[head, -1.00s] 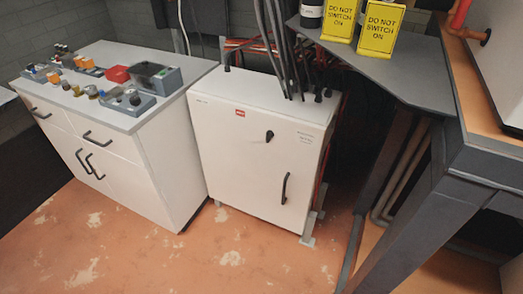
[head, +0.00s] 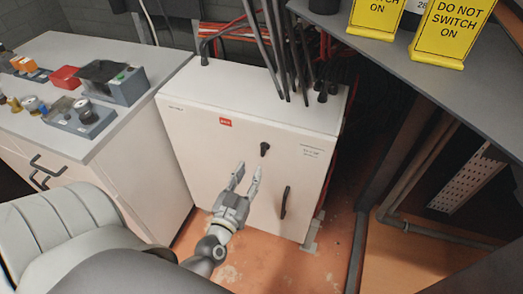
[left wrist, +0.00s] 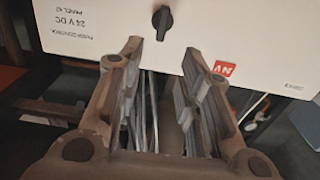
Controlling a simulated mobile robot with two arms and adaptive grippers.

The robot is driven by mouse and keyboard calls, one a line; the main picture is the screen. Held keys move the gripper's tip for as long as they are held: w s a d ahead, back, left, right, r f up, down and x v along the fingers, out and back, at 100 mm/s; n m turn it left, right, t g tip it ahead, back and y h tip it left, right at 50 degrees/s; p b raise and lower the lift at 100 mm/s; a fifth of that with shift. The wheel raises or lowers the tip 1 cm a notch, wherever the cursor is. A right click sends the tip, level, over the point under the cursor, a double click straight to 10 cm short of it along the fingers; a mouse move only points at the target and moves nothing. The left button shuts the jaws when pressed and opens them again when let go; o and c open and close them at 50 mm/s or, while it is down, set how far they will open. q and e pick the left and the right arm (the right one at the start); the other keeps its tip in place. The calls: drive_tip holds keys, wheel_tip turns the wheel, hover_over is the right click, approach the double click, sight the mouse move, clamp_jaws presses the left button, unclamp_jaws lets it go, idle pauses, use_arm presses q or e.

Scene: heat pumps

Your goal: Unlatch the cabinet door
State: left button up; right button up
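The white cabinet (head: 195,150) stands on the floor with its door shut. A small black latch knob (head: 265,149) sits in the upper part of the door, with a black vertical handle (head: 285,202) lower right of it. My left gripper (head: 247,176) is open and empty in front of the door, just below and left of the knob. In the left wrist view the door appears upside down, and the knob (left wrist: 162,20) lies beyond the gap between the open fingers (left wrist: 163,60), apart from them. My right gripper is not in view.
Black cables run up from the cabinet top. A white drawer unit (head: 110,180) with switch boxes stands on the left. A grey table (head: 400,60) with yellow "DO NOT SWITCH ON" signs (head: 440,32) overhangs on the right.

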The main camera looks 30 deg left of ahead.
sight(262, 149)
use_arm(q)
drive_tip(key=x, duration=1)
drive_tip(key=shift+w+p, duration=0.15)
drive_tip(key=shift+p, duration=0.15)
clamp_jaws()
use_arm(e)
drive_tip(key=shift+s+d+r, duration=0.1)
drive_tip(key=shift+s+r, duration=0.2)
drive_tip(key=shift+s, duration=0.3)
